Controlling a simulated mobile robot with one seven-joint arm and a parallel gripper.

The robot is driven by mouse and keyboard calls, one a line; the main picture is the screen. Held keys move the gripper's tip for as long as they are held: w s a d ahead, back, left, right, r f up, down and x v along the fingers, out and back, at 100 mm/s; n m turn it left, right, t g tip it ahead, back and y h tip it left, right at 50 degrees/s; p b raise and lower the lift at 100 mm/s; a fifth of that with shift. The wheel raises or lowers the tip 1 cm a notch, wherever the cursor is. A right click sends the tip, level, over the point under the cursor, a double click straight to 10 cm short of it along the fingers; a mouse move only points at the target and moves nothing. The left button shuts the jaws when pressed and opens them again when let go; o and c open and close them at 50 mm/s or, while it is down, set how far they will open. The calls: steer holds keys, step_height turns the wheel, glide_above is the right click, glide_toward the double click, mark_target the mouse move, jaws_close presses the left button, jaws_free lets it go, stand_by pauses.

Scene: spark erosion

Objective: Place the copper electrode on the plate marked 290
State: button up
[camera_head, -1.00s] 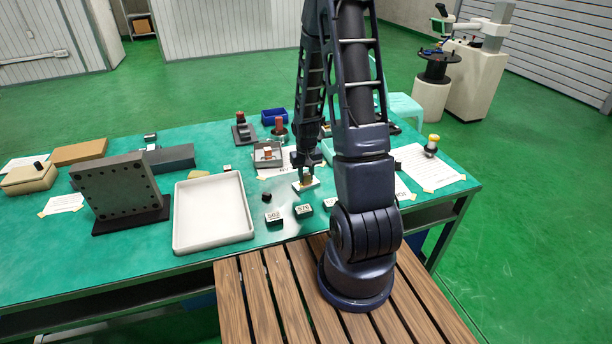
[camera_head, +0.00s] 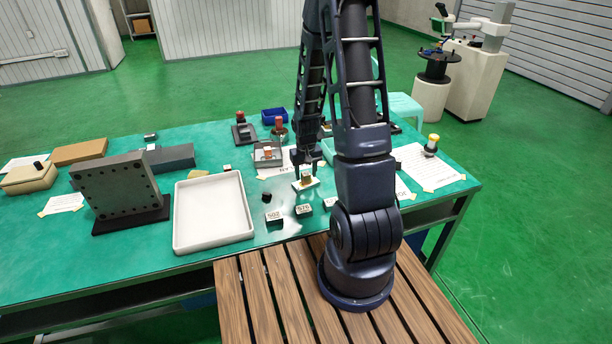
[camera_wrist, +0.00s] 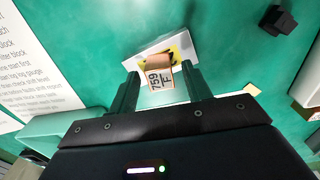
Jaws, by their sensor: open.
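A small copper-coloured block (camera_head: 306,177) stands on a white plate (camera_head: 312,185) near the front middle of the green table. In the wrist view the block (camera_wrist: 158,64) has a pale tag reading about "759 F", and the white plate (camera_wrist: 140,56) under it shows a yellow and black mark. My gripper (camera_head: 307,168) is open just above the block. In the wrist view its fingers (camera_wrist: 160,77) stand apart on either side of the block, with gaps. I cannot read 290 on any plate.
Small dark labelled blocks (camera_head: 274,218) (camera_head: 304,210) lie in front. A large white tray (camera_head: 213,239) is at left, beside an upright drilled plate (camera_head: 120,187). A grey fixture (camera_head: 267,161) and a red-topped piece (camera_head: 279,122) stand behind. A dark piece (camera_wrist: 278,20) shows in the wrist view.

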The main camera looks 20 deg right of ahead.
step_height(320, 180, up, 12)
step_height(320, 180, up, 14)
steer(key=t, duration=0.2)
glide_above(306, 174)
steer(key=s, duration=0.7)
steer(key=s+r+t, duration=0.2)
steer(key=s+r, duration=0.7)
steer(key=s, duration=0.4)
steer(key=shift+a+r+t, duration=0.3)
steer(key=shift+a, duration=0.15)
